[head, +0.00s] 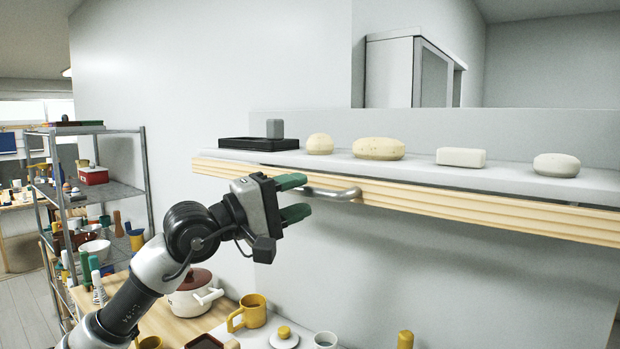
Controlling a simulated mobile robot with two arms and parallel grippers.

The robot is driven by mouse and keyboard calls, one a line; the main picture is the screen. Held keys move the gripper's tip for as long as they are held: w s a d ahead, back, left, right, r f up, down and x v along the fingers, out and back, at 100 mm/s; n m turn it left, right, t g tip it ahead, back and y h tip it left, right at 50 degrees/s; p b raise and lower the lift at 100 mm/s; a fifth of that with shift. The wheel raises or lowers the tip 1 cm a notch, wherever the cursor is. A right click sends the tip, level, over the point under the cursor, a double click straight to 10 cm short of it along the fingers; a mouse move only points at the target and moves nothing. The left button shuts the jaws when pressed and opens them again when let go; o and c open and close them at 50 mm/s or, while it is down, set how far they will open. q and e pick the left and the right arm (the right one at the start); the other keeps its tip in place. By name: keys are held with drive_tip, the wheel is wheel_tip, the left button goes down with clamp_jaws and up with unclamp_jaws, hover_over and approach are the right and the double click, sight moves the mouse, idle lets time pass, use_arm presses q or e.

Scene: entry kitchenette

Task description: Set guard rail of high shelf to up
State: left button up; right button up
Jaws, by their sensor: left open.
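The high shelf (300,158) is a pale board on the wall at the right. Its guard rail (450,199) is a long light-wood bar along the front, level with or just below the board's edge. A grey metal handle (335,193) sticks out from the rail's left part. My left gripper (297,197) is open, with green fingertips beside the handle's left end. The fingers lie one above and one below the handle's level; whether they touch it I cannot tell. My right gripper is not in view.
On the shelf stand a black tray (232,143) with a grey block, a round loaf-like thing (379,148), a white block (461,157) and other rounded things. Below, a wooden counter holds a white pot (190,296) and a yellow mug (253,311). A metal rack (120,190) stands left.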

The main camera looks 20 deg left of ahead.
use_arm(q)
drive_tip(key=shift+p+x, duration=0.35)
drive_tip(key=shift+x, duration=1.05)
drive_tip(key=shift+c, duration=0.3)
clamp_jaws()
